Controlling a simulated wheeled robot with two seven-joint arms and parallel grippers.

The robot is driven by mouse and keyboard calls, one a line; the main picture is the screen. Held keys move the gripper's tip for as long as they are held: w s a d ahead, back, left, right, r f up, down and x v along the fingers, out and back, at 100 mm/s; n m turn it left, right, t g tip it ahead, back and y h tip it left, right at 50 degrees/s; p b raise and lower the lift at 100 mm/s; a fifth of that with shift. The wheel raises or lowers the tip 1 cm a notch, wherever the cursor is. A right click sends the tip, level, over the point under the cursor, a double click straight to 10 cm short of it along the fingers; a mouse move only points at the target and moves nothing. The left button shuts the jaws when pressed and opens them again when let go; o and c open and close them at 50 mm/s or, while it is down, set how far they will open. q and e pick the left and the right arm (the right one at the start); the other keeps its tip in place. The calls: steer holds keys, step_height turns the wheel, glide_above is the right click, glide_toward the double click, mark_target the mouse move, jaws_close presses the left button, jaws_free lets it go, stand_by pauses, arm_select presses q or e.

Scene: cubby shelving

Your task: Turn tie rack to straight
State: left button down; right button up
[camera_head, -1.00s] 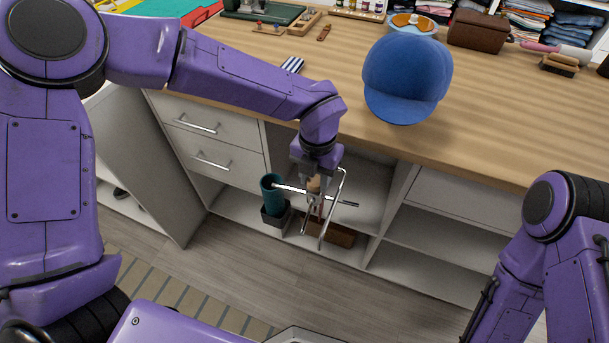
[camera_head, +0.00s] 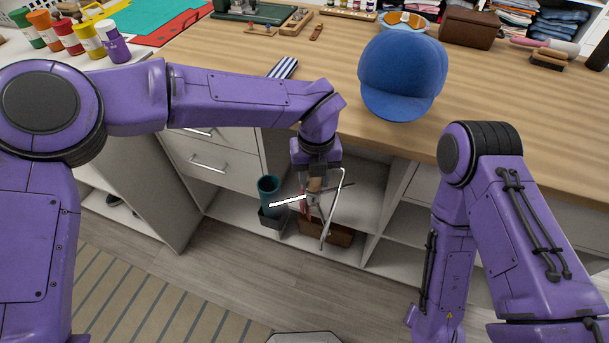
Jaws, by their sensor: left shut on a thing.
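The tie rack (camera_head: 287,201) shows as a thin bar below the counter, in front of the open cubby. Its left part is pale with notches, and a dark thin part shows right of my gripper. It slopes slightly up to the right. My left gripper (camera_head: 313,196) points down from its wrist and is shut on the tie rack around its middle; the fingers hide the exact contact. A bent silver rod (camera_head: 336,212) hangs just right of the fingers. My right arm stands at the right; its gripper is not in view.
A teal cylinder (camera_head: 268,192) in a dark holder (camera_head: 272,219) and a brown box (camera_head: 338,236) stand on the cubby floor. The wooden counter (camera_head: 480,100) above holds a blue cap (camera_head: 402,75) and a striped item (camera_head: 284,67). Drawers (camera_head: 205,150) are left of the cubby.

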stand_by(0.3)
arm_select(q)
steer(key=c, duration=0.7)
jaws_free()
steer(key=shift+o, duration=0.2)
steer(key=shift+r, duration=0.1)
